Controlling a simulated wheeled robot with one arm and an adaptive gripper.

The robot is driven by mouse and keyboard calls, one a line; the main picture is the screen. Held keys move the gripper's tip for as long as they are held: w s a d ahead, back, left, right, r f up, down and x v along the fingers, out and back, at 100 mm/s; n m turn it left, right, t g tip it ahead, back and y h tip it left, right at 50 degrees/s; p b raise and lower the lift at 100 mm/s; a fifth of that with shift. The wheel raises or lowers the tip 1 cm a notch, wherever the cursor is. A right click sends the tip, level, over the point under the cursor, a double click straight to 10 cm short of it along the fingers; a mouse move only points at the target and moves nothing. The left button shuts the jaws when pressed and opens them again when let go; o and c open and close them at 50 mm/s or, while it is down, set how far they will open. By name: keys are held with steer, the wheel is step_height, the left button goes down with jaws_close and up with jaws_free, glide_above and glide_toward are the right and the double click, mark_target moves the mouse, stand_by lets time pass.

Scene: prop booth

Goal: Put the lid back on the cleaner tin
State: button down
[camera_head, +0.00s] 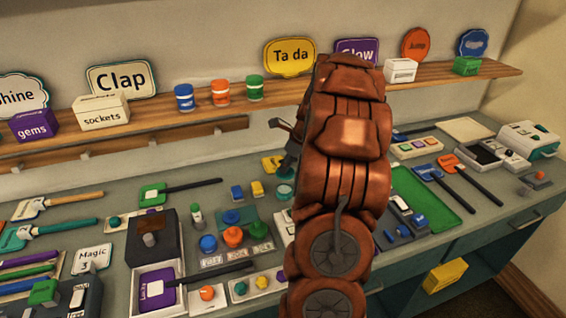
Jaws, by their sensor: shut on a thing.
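My gripper (288,150) shows only in part, as dark grey finger parts at the left side of my copper-brown arm. It is shut on a small teal round piece (284,172) that looks like the lid, held just below the fingers. A small teal round tin (285,190), which looks like the cleaner tin, shows right below that piece, beside my arm. I cannot tell whether the two touch, as they are small and partly hidden.
Blue, orange and green pots (233,236) stand in front on the counter. A dark box (153,238) and a purple-lined tray (157,290) lie left. A yellow piece (271,164) sits behind the tin. A green mat (432,200) is right of my arm. A wooden shelf (150,112) runs behind.

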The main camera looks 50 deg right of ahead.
mark_target(288, 173)
steer(key=shift+a+f+b, duration=0.1)
steer(key=shift+f+b, duration=1.1)
steer(key=shift+f, duration=1.75)
steer(key=shift+w+r+p, duration=0.1)
steer(key=shift+p, duration=0.6)
steer(key=shift+f+p, duration=0.25)
steer(key=shift+p, duration=0.4)
stand_by(0.9)
steer(key=c, duration=1)
jaws_free()
steer(key=shift+c, duration=0.2)
steer(key=shift+o, duration=0.4)
